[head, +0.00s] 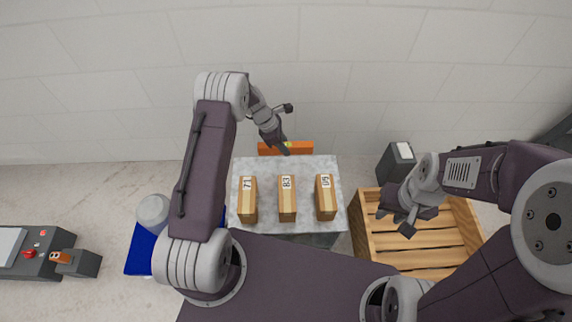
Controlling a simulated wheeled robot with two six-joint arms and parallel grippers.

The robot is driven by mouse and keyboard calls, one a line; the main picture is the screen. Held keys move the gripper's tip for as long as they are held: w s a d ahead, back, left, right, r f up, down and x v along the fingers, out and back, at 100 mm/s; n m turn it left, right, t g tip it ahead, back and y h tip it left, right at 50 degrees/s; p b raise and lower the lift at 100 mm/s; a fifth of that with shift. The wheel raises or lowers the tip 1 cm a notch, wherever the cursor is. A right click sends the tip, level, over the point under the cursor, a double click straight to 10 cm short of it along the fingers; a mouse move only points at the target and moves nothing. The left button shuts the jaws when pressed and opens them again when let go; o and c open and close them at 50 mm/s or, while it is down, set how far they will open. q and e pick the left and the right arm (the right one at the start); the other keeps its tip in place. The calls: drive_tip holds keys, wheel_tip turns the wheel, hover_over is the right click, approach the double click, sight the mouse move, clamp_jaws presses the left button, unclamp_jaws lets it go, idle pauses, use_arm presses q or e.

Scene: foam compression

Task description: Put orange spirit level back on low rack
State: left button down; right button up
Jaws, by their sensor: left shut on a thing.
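An orange spirit level (303,148) with a yellow-green spot near its middle shows just beyond the far edge of the grey table. My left gripper (285,147) reaches over from the left and is shut on the level, covering part of its left half. What lies beneath the level is hidden by the table, and I cannot tell whether it rests on a rack. No low rack can be made out clearly. My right gripper (396,224) hangs over a wooden crate at the right, with its fingers apart and nothing seen between them.
Three wooden blocks labelled 71 (248,208), 83 (287,205) and a third number (326,204) stand on the grey table (306,166). A slatted wooden crate (468,222) is at right, a dark box (397,158) behind it. A blue mat (138,258) lies left.

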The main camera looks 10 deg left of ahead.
sight(288, 166)
use_arm(q)
wheel_tip(288, 166, down, 10)
drive_tip(key=b, duration=0.5)
drive_tip(key=shift+f+b, duration=0.15)
drive_tip(key=shift+b, duration=0.2)
drive_tip(key=shift+r, duration=0.25)
drive_tip(key=shift+f, duration=0.25)
drive_tip(key=c, duration=1.1)
unclamp_jaws()
drive_tip(key=shift+r, duration=0.1)
